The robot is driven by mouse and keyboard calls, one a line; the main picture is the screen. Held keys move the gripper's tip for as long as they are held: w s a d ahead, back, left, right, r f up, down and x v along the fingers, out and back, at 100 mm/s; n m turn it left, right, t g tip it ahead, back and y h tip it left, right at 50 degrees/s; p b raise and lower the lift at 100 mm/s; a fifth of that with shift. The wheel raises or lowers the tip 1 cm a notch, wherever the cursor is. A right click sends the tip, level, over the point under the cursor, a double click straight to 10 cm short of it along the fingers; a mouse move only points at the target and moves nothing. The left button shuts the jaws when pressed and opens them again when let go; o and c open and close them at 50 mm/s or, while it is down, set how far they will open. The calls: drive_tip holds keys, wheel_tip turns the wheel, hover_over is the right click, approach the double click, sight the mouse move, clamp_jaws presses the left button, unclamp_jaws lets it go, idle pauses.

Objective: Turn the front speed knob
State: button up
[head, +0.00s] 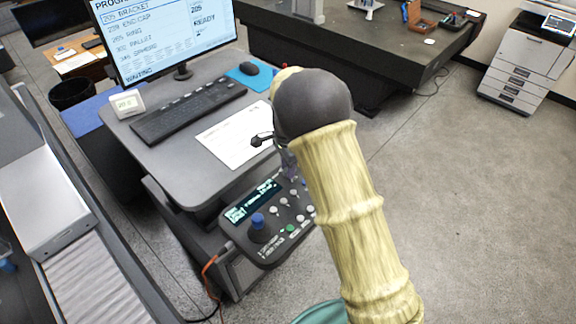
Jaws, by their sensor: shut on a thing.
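The control panel (240,212) juts out below the desk. It has a lit display (252,202), a blue-topped joystick (258,221), a green button (290,228) and several small pale knobs (283,201). My gripper (291,170) comes down at the panel's far right part, just beyond the display. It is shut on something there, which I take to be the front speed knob. My wrist and my yellow-sleeved arm hide most of the gripper and the panel's right end, so I cannot see the knob itself or which way it points.
The desk (185,165) behind the panel carries a monitor (165,38), keyboard (188,109), mouse (249,68) and a paper sheet (240,135). An orange cable (210,265) hangs left of the panel. A printer (525,65) stands far right. Floor on the right is clear.

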drive_tip(key=shift+w+r, duration=0.1)
drive_tip(key=o, duration=1)
drive_tip(key=shift+d, duration=0.1)
wheel_tip(320, 180, up, 17)
drive_tip(key=b, duration=0.3)
drive_tip(key=shift+r, duration=0.15)
